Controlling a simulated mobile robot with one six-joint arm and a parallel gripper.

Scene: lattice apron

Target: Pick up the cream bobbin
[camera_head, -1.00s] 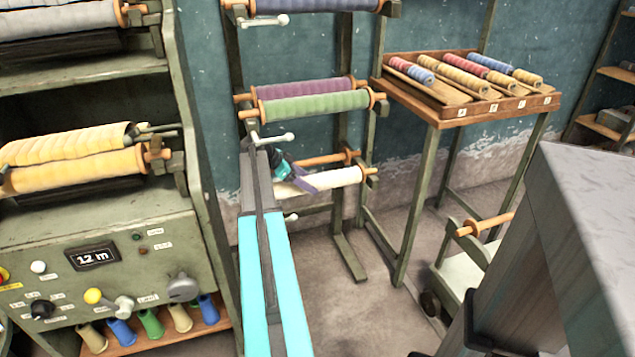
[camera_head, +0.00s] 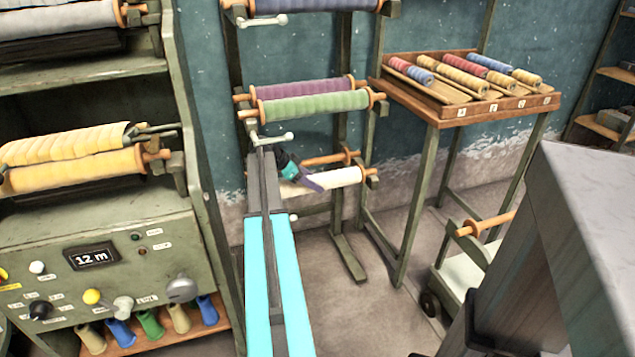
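The cream bobbin (camera_head: 341,178) lies across the lowest level of the middle rack, with a wooden spindle end showing at its right. My gripper (camera_head: 312,183), dark and teal with purple fingers, is at the left part of the bobbin and overlaps it in the picture. The gripper and arm hide the bobbin's left end. The fingers are too small to tell whether they are open or shut, or whether they touch the bobbin.
A green bobbin (camera_head: 315,107) and a purple bobbin (camera_head: 300,90) sit on the level above. A bare wooden spindle (camera_head: 324,160) lies just behind the cream bobbin. A metal latch (camera_head: 272,139) sticks out above my arm. A stand with spool tray (camera_head: 470,108) is at right.

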